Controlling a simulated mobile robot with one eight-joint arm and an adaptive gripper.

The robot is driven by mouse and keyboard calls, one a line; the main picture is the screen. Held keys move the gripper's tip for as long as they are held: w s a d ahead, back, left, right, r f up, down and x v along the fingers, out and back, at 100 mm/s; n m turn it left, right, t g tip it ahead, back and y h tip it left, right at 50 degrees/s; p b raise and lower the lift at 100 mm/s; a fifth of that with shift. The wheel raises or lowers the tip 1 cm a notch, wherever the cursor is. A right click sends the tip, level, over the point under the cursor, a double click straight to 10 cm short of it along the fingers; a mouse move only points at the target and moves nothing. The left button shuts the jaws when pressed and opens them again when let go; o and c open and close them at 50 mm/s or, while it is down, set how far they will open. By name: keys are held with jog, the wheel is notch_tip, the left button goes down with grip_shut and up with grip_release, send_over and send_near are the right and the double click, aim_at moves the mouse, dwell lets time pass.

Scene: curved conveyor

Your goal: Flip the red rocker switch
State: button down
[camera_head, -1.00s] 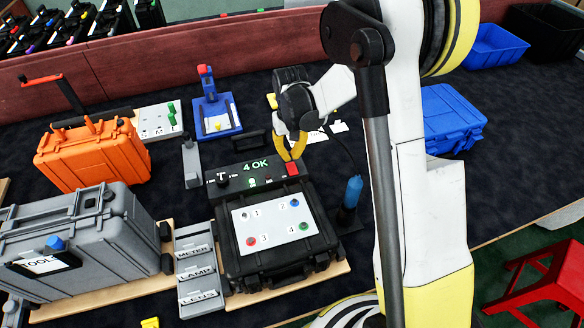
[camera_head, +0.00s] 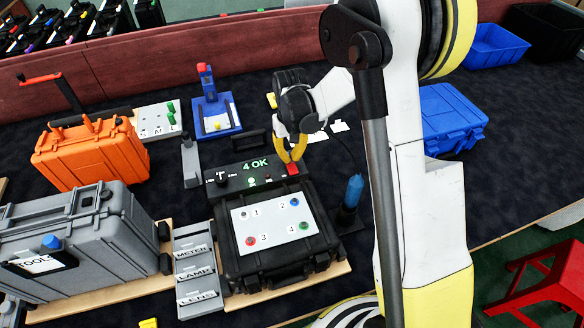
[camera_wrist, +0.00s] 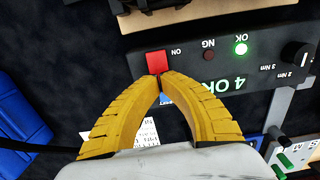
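The red rocker switch (camera_head: 292,169) sits at the right end of the black control panel (camera_head: 235,184). In the wrist view the switch (camera_wrist: 157,63) shows as a red block beside the label "ON". My gripper (camera_head: 291,159) is above the panel's back edge, with yellow fingers pointing down. In the wrist view the fingertips (camera_wrist: 160,77) meet at the switch's near edge, with nothing seen between them. I cannot tell whether they touch the switch. The panel display (camera_wrist: 213,86) reads "4 OK". The green OK lamp (camera_wrist: 240,49) is lit and the NG lamp (camera_wrist: 208,55) is dark.
A black case with a white numbered plate (camera_head: 274,222) stands in front of the panel. A blue-handled tool (camera_head: 353,191) is on its right, grey labelled bins (camera_head: 194,250) on its left. A blue case (camera_head: 446,120) is further right.

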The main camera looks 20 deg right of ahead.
aim_at(291, 164)
jog(key=shift+f+b, duration=0.85)
jog(key=shift+f, duration=0.3)
dwell(0.4)
jog(key=shift+r, duration=0.1)
jog(key=shift+r+p, duration=2.2)
jog(key=shift+r, duration=1.3)
jog(key=shift+r, duration=0.1)
jog(key=s+r+t, duration=0.3)
jog(key=s+r, duration=0.6)
jog(key=r, duration=0.5)
jog(key=s+r+t, duration=0.4)
jog(key=s, duration=0.9)
